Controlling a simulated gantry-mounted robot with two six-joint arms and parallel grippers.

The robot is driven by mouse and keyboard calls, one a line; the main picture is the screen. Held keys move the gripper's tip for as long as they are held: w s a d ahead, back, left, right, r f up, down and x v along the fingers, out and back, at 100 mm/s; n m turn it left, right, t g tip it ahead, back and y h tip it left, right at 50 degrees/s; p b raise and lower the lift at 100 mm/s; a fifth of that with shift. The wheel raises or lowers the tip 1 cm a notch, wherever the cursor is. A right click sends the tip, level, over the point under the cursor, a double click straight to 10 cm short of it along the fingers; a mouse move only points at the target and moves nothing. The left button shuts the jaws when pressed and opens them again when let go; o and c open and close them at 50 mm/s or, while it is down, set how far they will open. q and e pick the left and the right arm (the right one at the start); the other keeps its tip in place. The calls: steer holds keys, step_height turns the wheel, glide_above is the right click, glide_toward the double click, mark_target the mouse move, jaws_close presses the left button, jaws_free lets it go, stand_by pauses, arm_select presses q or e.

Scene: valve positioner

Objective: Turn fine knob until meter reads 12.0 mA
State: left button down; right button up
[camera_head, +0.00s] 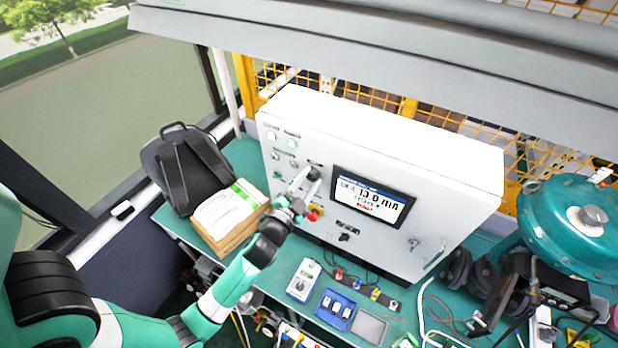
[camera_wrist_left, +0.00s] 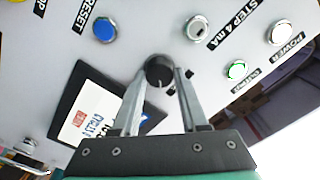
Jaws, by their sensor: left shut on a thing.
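The meter (camera_head: 372,196) is a dark-framed screen on the front of the white cabinet; its large figures look like 13.0 mA. My left gripper (camera_head: 303,180) is at the cabinet front, left of the meter, shut on a round black knob (camera_head: 314,172), which I take to be the fine knob. In the left wrist view the knob (camera_wrist_left: 159,71) sits between the two fingertips, with a light mark on its face. Its label cannot be read. The meter (camera_wrist_left: 92,118) shows there tilted and partly behind a finger. My right gripper is not in view.
The white cabinet (camera_head: 400,140) stands on a green bench. Buttons surround the knob, including a blue RESET button (camera_wrist_left: 104,27) and a STEP 4 mA switch (camera_wrist_left: 197,28). A paper-topped box (camera_head: 230,212) and backpack (camera_head: 185,165) lie left; a teal actuator (camera_head: 570,225) stands right.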

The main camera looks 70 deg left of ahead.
arm_select(q)
steer(key=shift+m, duration=1.3)
steer(key=shift+c, duration=2.2)
jaws_free()
steer(key=b+v, duration=0.3)
steer(key=v, duration=0.8)
steer(key=shift+s+d, duration=0.2)
steer(key=shift+d, duration=0.05)
